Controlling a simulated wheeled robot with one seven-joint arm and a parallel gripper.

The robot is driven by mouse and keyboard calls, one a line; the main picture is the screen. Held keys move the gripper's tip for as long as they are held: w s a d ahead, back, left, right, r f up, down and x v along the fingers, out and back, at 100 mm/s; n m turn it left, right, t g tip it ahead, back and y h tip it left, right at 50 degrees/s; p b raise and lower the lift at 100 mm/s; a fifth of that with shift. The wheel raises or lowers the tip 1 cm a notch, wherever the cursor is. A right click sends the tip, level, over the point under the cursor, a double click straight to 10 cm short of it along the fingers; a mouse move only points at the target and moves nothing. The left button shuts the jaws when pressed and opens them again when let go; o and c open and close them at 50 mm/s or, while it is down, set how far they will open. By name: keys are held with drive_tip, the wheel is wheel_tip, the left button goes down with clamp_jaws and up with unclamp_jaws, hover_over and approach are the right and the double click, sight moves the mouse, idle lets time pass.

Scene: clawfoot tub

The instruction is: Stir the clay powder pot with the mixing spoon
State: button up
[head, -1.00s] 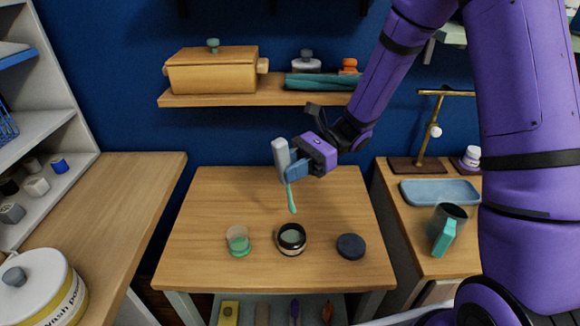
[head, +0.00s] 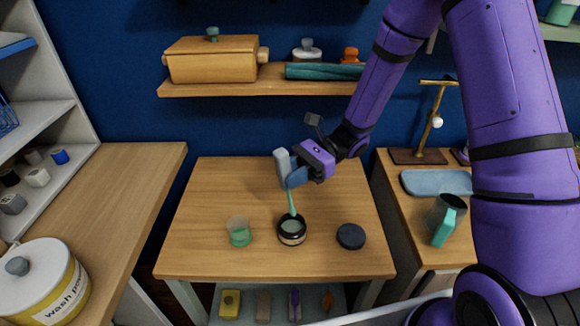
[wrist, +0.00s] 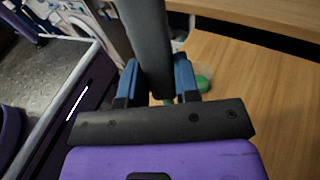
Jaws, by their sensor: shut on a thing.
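The mixing spoon (head: 292,202) is green at its lower end and hangs down from my gripper (head: 290,180), with its tip at the mouth of a small dark-rimmed pot (head: 292,239). Pale green content shows in the pot. I cannot tell whether the tip touches it. My gripper is shut on the spoon's thick grey handle, which stands between the blue fingers in the wrist view (wrist: 150,45). A dark round lid (head: 351,236) lies on the table to the right of the pot.
A clear cup with green content (head: 239,231) stands just left of the pot on the wooden table (head: 210,185). A side table at right holds a blue tray (head: 436,182) and a dark mug with a teal handle (head: 446,222). The table's back half is clear.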

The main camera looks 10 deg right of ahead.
sight(290, 200)
drive_tip(key=shift+f, duration=3.7)
drive_tip(key=shift+s, duration=0.2)
drive_tip(key=shift+w+d, duration=0.15)
drive_tip(key=shift+w, duration=0.5)
drive_tip(key=shift+s+a, duration=0.25)
drive_tip(key=shift+s, duration=0.7)
